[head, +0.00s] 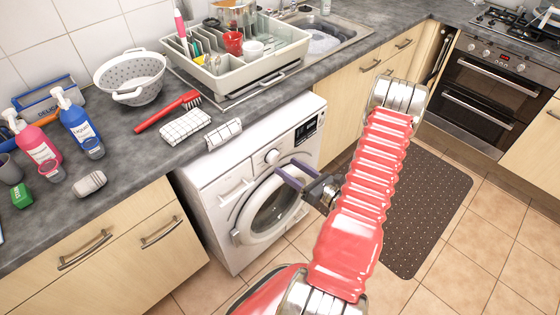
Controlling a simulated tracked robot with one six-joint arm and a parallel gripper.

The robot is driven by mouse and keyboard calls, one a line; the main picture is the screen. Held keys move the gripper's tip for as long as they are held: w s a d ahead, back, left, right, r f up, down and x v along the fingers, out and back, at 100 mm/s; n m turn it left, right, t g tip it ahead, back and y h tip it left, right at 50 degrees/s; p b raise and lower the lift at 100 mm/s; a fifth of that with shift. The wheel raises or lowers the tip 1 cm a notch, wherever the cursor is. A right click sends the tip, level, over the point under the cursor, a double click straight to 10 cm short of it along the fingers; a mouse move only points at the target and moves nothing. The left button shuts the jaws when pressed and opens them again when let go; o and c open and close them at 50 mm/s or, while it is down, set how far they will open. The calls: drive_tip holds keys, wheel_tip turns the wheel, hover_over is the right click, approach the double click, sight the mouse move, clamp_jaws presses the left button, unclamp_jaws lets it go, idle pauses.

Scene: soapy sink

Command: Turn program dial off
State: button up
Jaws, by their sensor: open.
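The program dial (272,156) is a small round light knob on the upper front panel of the white washing machine (219,192). A dark display panel (306,129) sits to its right. I cannot make out the dial's markings or where it points. The round door (273,207) below it appears shut. My gripper (285,169) reaches in from the right with its purple-grey fingers open and empty. In the picture its tips are just below and right of the dial, over the top of the door. I cannot tell whether they touch the machine.
The grey worktop (112,140) overhangs the machine, with a folded checked cloth (185,125) and a red brush (170,109) near its edge. Another checked cloth (224,134) hangs over the edge above the machine.

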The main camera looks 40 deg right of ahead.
sight(276, 159)
drive_tip(key=shift+w+a, duration=0.15)
drive_tip(key=shift+w, duration=1.15)
drive_tip(key=shift+w+a, duration=0.1)
drive_tip(key=shift+w, duration=1.2)
drive_tip(key=c, duration=1.1)
